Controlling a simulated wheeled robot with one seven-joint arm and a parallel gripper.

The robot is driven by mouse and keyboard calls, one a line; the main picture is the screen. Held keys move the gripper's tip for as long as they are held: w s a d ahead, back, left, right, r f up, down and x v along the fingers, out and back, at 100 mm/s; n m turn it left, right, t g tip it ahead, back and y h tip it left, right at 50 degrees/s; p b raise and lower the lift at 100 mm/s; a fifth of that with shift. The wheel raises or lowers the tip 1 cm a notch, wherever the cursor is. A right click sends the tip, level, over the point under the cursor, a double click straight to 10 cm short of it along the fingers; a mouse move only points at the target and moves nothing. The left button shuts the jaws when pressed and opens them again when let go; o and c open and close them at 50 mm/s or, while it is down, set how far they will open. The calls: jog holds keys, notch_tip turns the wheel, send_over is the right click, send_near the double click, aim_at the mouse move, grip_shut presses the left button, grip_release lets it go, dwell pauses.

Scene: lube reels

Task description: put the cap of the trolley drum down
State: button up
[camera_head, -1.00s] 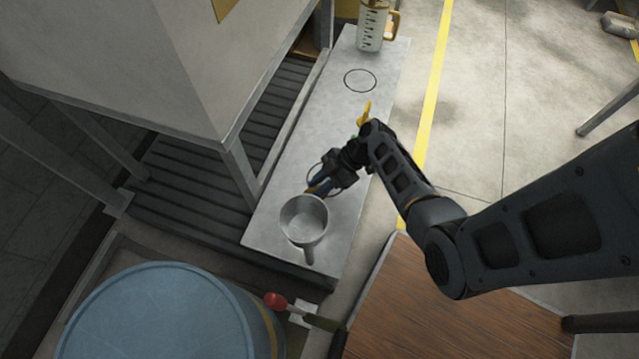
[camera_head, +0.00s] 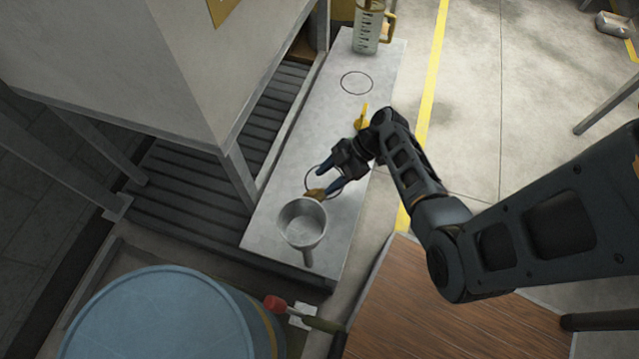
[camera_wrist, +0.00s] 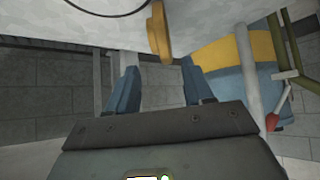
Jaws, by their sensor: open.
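The cap (camera_head: 315,194) is a small brown-yellow piece on the metal bench (camera_head: 290,150), close to the rim of a metal funnel-like cup and by an outlined circle. In the wrist view the cap (camera_wrist: 159,34) shows upright at the top, just beyond my fingertips and apart from them. My gripper (camera_head: 327,179) is open, with its blue fingers spread and nothing between them. The fingers also show in the wrist view (camera_wrist: 160,84). A blue drum (camera_head: 160,315) stands at the lower left; a blue drum with a yellow band (camera_wrist: 228,62) shows in the wrist view.
The handled metal cup (camera_head: 302,222) stands close by my fingertips on the bench. A clear jug (camera_head: 368,30) stands at the bench's far end, with an empty outlined circle (camera_head: 357,83) before it. A red-knobbed lever (camera_head: 275,303) is beside the drum.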

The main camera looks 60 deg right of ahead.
jog(key=v, duration=0.7)
jog(key=s+a+m+h, duration=0.3)
jog(key=s+a, duration=0.1)
jog(key=a, duration=0.3)
jog(key=s+a+m+h, duration=0.4)
jog(key=a, duration=0.3)
jog(key=s+a+r+m+t, duration=0.1)
jog(key=s+a+r+t, duration=0.1)
jog(key=r, duration=0.8)
jog(key=s+a+r+m+t, duration=0.1)
jog(key=r+t, duration=0.3)
jog(key=r, duration=0.6)
jog(key=s+a+r+m+t, duration=0.1)
jog(key=s+a+r+t, duration=0.1)
jog(key=r, duration=0.8)
jog(key=shift+s+a+m+t, duration=0.4)
jog(key=shift+s+t, duration=0.3)
jog(key=shift+s, duration=0.4)
